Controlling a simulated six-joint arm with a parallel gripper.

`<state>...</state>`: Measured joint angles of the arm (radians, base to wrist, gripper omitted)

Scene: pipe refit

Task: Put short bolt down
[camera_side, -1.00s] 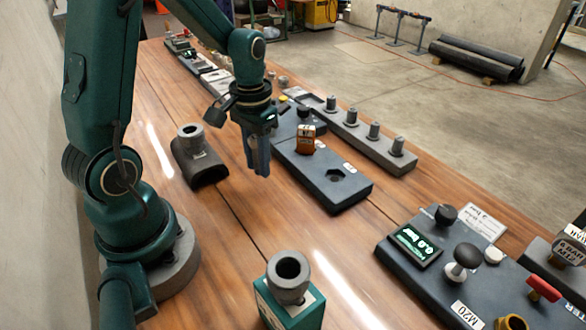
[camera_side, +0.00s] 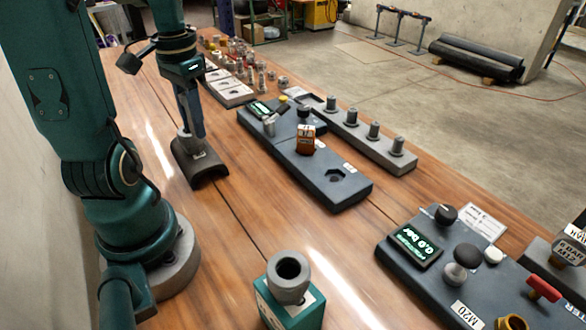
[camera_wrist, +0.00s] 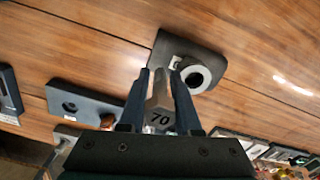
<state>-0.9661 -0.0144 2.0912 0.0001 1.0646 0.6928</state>
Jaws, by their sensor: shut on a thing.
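The short bolt (camera_wrist: 159,102) shows in the wrist view as a grey piece marked 70, held between my two dark fingers. My gripper (camera_wrist: 161,82) is shut on it. In the side view my gripper (camera_side: 193,133) points down over the dark saddle block (camera_side: 207,172) at the left of the table. In the wrist view the collar (camera_wrist: 197,77) stands beside the right fingertip. I cannot tell whether the bolt touches the block, and the side view does not show the bolt clearly.
A teal block (camera_side: 290,305) with a grey socket stands in front. Bare wood lies between.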

